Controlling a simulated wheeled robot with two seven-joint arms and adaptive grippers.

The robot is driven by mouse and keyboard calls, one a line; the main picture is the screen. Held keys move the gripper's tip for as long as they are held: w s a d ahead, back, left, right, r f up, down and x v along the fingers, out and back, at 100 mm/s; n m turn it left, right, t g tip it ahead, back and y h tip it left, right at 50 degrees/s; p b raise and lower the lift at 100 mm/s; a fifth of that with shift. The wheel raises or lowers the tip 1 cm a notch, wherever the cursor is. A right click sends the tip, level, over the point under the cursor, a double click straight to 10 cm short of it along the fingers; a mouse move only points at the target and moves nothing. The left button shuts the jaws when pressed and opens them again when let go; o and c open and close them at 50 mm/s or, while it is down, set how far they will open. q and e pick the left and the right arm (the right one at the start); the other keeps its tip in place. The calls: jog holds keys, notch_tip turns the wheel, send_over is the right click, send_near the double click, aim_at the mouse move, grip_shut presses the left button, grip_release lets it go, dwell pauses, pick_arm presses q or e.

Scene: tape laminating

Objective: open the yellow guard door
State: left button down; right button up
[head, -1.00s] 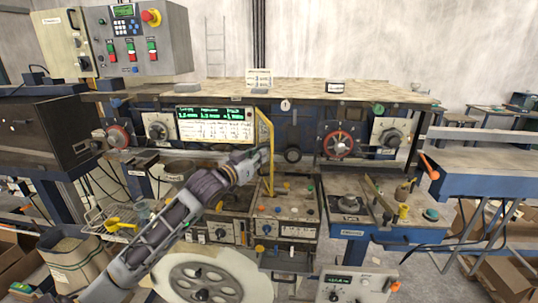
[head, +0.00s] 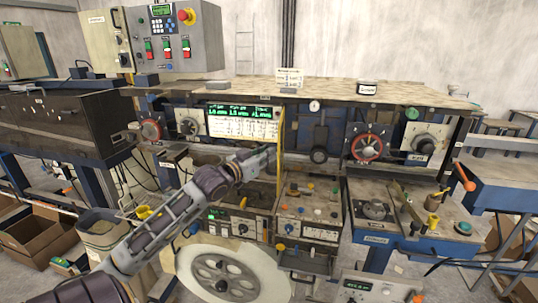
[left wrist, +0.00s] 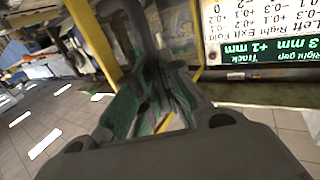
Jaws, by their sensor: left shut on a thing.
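The yellow guard door (head: 280,125) is a thin yellow frame at the middle of the machine, just right of the display panel. In the head view it is nearly edge-on, a narrow upright strip standing out from the machine front. In the left wrist view my left gripper (left wrist: 152,105) shows green-padded fingers, with yellow bars of the door (left wrist: 92,38) beyond. The fingers hide the exact grip point. My right gripper is in neither view.
The display panel (head: 243,122) sits close left of the door. A large white reel (head: 222,270) is below my left arm. Control boxes with knobs (head: 308,213) lie under the door.

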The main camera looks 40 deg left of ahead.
pick_arm(q)
jog(key=c, duration=1.8)
grip_release()
jog(key=shift+s, duration=0.2)
jog(key=shift+s+a, duration=0.15)
jog(key=shift+s, duration=1.65)
jog(key=shift+s+a, duration=0.1)
jog(key=shift+s, duration=1.65)
jog(key=shift+f, duration=0.1)
